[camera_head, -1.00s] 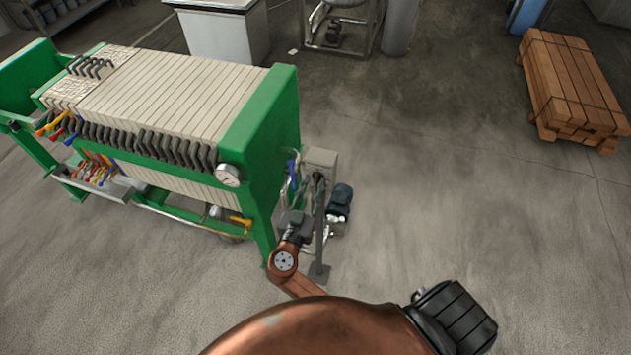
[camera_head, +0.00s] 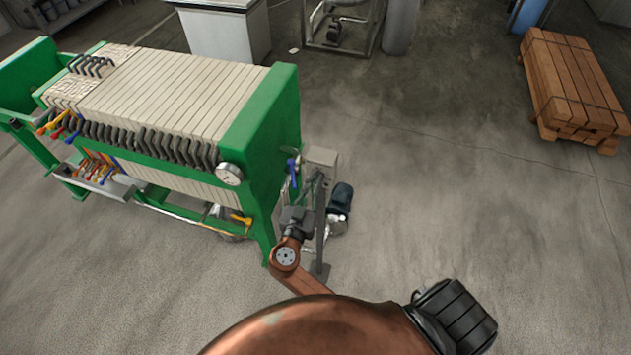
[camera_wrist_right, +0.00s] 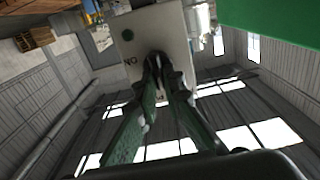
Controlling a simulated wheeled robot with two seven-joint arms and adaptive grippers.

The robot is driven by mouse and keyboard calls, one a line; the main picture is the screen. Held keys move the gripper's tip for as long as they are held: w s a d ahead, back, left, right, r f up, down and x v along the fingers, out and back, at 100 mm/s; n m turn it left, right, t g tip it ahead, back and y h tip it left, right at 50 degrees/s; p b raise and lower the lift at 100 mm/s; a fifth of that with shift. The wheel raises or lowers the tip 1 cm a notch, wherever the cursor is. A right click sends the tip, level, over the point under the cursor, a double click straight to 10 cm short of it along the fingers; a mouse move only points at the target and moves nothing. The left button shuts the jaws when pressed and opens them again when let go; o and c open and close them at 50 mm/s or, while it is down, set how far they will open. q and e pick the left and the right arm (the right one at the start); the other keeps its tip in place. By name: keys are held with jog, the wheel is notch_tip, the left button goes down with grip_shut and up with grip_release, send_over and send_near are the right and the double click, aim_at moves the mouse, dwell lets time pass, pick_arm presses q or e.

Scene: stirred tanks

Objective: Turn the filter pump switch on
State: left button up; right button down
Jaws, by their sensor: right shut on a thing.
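The filter pump's grey switch box (camera_head: 321,157) stands on a thin post beside the green end of the filter press. In the right wrist view the box (camera_wrist_right: 150,28) shows its front face with small dark marks and a green button. My right gripper (camera_head: 314,188) is at the box's front. In the wrist view its two green fingers (camera_wrist_right: 158,62) come together at the lower middle of that face, shut on the switch. The switch itself is hidden between the fingertips, so its position cannot be told. My left gripper is not in view.
The green filter press (camera_head: 262,135) with pale plates and a pressure gauge (camera_head: 229,174) stands close left of the box. A blue pump motor (camera_head: 340,198) sits just behind the post. A wooden stack (camera_head: 572,85) lies far right. The floor between is clear.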

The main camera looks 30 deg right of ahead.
jog(key=shift+n, duration=0.3)
jog(key=n+p, duration=0.2)
jog(key=n, duration=0.3)
jog(key=n+p, duration=0.1)
jog(key=n, duration=0.5)
jog(key=w+f+n+p, duration=0.1)
jog(key=n+p, duration=0.1)
jog(key=n, duration=0.4)
jog(key=shift+a+p, duration=0.35)
jog(key=shift+a, duration=0.05)
jog(key=shift+f+n, duration=0.1)
jog(key=shift+n, duration=0.3)
jog(key=c, duration=2)
grip_release()
jog(key=shift+c, duration=0.2)
jog(key=shift+s, duration=0.1)
